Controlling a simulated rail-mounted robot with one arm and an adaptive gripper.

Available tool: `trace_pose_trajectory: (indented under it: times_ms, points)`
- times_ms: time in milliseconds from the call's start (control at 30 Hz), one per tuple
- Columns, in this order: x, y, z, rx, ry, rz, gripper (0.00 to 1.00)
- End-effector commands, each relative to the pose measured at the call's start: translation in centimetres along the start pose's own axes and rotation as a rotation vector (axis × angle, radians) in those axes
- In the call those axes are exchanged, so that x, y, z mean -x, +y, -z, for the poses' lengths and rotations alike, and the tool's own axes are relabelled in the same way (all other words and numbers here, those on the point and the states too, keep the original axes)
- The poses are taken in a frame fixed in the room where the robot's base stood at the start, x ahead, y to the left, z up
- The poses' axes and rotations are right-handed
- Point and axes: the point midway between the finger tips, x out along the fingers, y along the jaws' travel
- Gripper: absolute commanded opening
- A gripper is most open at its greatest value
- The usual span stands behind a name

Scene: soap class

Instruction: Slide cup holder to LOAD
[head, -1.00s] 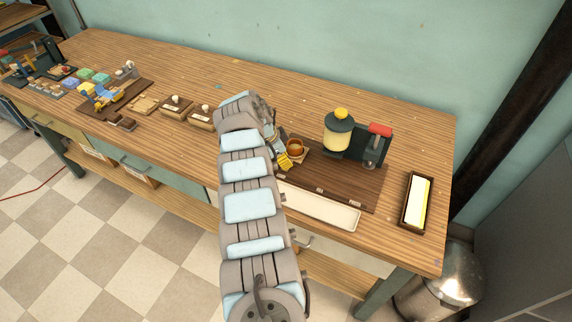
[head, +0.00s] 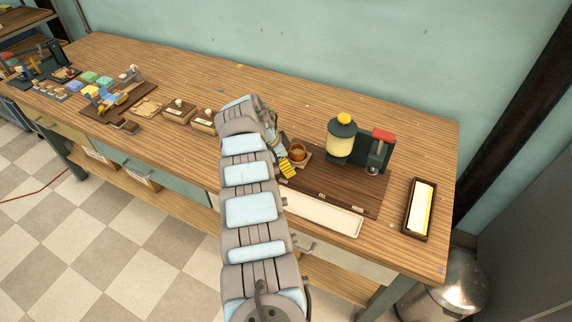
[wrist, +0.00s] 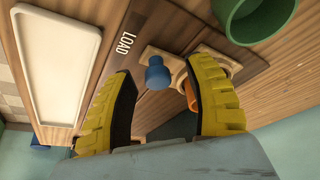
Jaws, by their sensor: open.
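The cup holder (head: 304,161) is a small light wooden slide with an orange-brown cup (head: 298,152), near the left end of a dark board. In the wrist view a blue knob (wrist: 157,73) stands on the holder's wooden plate (wrist: 182,60), close to the white LOAD label (wrist: 127,42). My gripper (wrist: 157,66) is open, its yellow fingers on either side of the knob in that view; contact cannot be told. An orange part of the cup (wrist: 191,97) shows beside the right finger, which partly hides it. In the head view only one yellow finger (head: 287,171) shows clearly.
A yellow dispenser (head: 341,146) with a dark lid and a red-handled press (head: 383,136) stand right of the holder. A white tray (head: 325,215) lies along the board's front. A dark green cylinder (wrist: 255,16) is near the right finger in the wrist view.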

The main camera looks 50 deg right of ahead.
Motion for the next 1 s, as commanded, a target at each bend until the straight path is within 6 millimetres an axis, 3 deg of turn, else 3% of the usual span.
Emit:
trace_pose_trajectory:
  times_ms: [267,700,1000]
  points:
    - [2.6,-0.1,-0.1,0.002,0.001,0.004,0.53]
    - [10.6,-0.1,-0.1,0.002,-0.001,0.004,0.53]
    - [11.8,0.0,-0.1,0.002,0.0,-0.001,0.53]
